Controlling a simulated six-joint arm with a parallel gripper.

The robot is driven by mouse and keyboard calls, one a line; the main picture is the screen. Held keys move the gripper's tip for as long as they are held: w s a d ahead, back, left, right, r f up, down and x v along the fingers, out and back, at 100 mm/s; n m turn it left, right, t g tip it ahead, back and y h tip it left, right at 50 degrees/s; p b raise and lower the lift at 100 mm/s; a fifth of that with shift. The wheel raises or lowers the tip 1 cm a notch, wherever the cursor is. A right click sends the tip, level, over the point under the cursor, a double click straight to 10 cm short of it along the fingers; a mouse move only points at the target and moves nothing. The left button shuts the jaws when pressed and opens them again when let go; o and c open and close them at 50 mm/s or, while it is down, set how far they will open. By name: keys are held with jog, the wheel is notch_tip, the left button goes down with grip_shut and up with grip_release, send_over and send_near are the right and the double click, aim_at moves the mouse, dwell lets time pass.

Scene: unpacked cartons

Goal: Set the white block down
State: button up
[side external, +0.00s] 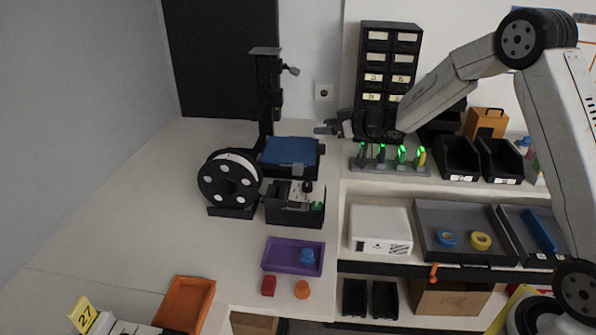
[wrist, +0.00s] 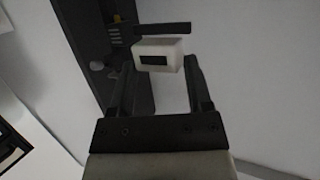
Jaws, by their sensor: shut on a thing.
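In the wrist view, the white block (wrist: 170,50) has a dark rectangular patch and sits between the fingertips of my gripper (wrist: 158,66). The gripper is shut on it. In the side view, my gripper (side external: 326,128) points left, held in the air behind a row of green-lit tools and right of the blue-topped machine. I cannot make out the block there.
A purple tray (side external: 276,255) holds a blue piece (side external: 307,256). A red block (side external: 268,286) and an orange piece (side external: 302,290) lie in front. A filament spool (side external: 230,182) stands left of the gripper.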

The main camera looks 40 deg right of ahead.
jog(key=s+a+f+m+h, duration=0.1)
jog(key=s+a+f+h, duration=0.1)
jog(key=s+a+f, duration=0.1)
jog(key=shift+s+a+m+t, duration=0.3)
jog(key=shift+s+a, duration=0.3)
jog(key=shift+a, duration=0.65)
jog(key=s+f+h, duration=0.1)
jog(key=s, duration=0.1)
jog(key=s+a+f+m, duration=0.1)
jog(key=s, duration=0.1)
jog(key=s+a+f+m+h, duration=0.1)
jog(key=s+f, duration=0.1)
jog(key=shift+s+h, duration=0.3)
jog(key=shift+s, duration=0.1)
grip_shut()
jog(key=shift+s+f+m+h, duration=0.3)
jog(key=shift+s, duration=0.3)
jog(key=n+g+y, duration=0.1)
jog(key=n+y, duration=0.5)
jog(key=y, duration=0.1)
send_over(306, 255)
jog(key=f, duration=0.1)
jog(key=d+f, duration=0.1)
jog(key=shift+w+f, duration=0.3)
jog(key=shift+f, duration=0.05)
jog(key=shift+s+a+f+g+y, duration=0.1)
jog(key=shift+s+a+g+y, duration=0.25)
jog(key=shift+a, duration=0.2)
jog(key=shift+w+f, duration=0.1)
jog(key=shift+f, duration=2.15)
